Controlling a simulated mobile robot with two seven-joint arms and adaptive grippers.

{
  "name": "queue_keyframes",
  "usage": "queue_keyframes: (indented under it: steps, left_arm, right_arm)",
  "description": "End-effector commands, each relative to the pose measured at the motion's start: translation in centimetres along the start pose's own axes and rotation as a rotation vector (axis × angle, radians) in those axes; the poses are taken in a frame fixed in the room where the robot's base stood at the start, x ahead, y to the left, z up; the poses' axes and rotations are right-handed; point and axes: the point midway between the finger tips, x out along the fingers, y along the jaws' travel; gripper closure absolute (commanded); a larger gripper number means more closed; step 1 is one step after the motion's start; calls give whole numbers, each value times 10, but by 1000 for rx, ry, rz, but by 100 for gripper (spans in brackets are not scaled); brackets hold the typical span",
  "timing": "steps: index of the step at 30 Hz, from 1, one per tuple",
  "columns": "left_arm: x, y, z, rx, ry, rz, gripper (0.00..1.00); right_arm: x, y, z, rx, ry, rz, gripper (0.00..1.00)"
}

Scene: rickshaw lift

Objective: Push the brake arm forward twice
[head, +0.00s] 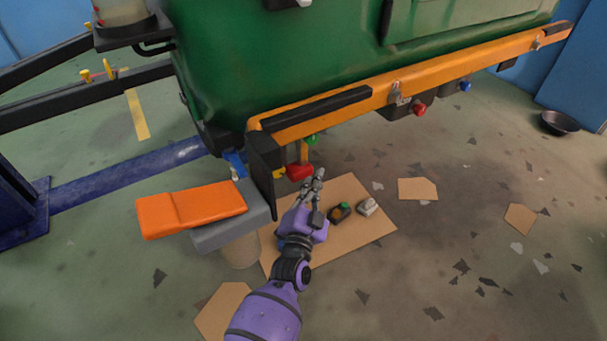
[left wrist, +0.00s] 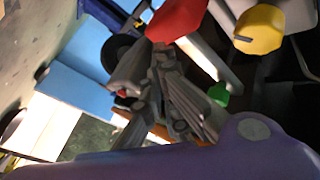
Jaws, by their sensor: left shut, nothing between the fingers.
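Under the front edge of the green rickshaw body (head: 270,70) hangs an orange lever with a red end (head: 299,171); I take it for the brake arm, though no label shows. My left gripper (head: 316,178) is shut and empty, its fingertips just below and to the right of the red end in the head view. In the left wrist view, my shut fingers (left wrist: 160,60) point toward the red end (left wrist: 178,18), very near it. I cannot tell whether they touch. My right gripper is in neither view.
A yellow knob (left wrist: 260,30) and a green knob (left wrist: 219,94) sit close to the red end. An orange seat pad (head: 190,208) on a grey step juts out at left. Cardboard (head: 355,235) lies on the floor below, with small parts on it.

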Motion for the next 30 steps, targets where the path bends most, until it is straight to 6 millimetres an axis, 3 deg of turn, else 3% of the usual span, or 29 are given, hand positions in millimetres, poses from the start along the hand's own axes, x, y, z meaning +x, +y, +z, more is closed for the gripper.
queue_keyframes:
  steps: [13, 30]
  left_arm:
    - [-4, 3, -3, 0, 0, 0, 100]
    - [-36, 26, -26, 0, 0, 0, 100]
  right_arm:
    - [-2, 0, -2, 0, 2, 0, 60]
    - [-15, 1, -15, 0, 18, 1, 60]
